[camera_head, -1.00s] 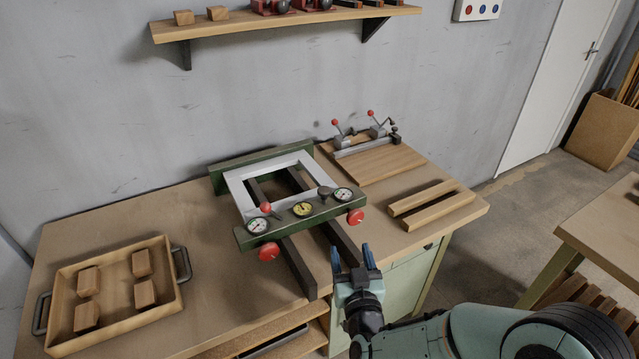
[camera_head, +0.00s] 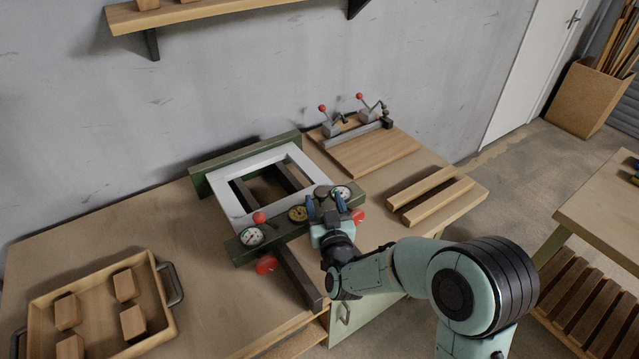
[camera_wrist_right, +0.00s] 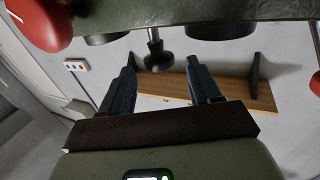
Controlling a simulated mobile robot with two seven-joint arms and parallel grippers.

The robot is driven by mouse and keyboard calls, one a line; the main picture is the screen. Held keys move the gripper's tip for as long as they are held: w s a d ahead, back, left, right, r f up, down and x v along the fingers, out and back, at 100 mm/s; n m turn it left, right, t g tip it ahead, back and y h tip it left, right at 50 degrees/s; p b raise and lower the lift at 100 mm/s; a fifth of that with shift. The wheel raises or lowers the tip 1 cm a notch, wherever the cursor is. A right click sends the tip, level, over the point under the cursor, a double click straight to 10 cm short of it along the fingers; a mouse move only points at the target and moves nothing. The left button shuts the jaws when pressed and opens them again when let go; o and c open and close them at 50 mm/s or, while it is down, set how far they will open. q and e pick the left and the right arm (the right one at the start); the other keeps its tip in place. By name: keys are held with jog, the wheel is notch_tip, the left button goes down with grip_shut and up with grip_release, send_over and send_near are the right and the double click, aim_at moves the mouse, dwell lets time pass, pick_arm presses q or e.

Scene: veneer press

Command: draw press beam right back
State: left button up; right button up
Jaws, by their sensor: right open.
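The green press beam (camera_head: 276,230) lies across the front of the press and carries three dial gauges and red knobs (camera_head: 266,265). A dark knob (camera_head: 321,191) stands near the middle of the beam. A white frame (camera_head: 224,200) lies behind the beam. My right gripper (camera_head: 326,204) is open at the right half of the beam, partly covering it. In the right wrist view the beam (camera_wrist_right: 250,11) crosses the top, and the dark knob (camera_wrist_right: 155,52) appears between the open fingers (camera_wrist_right: 160,76), just beyond their tips. Contact cannot be seen. My left gripper is out of view.
A wooden tray (camera_head: 165,318) with several blocks stands at front left. Two wooden strips (camera_head: 437,198) and a board (camera_head: 372,152) with red-knobbed clamps lie to the right. A dark rail (camera_head: 300,278) juts forward under the beam. A shelf (camera_head: 200,12) hangs on the wall.

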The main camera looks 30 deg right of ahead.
aim_at(320, 188)
jog(key=p+x, duration=0.1)
jog(key=x, duration=0.5)
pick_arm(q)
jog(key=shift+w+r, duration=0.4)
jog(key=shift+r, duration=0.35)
pick_arm(e)
jog(key=shift+s, duration=0.1)
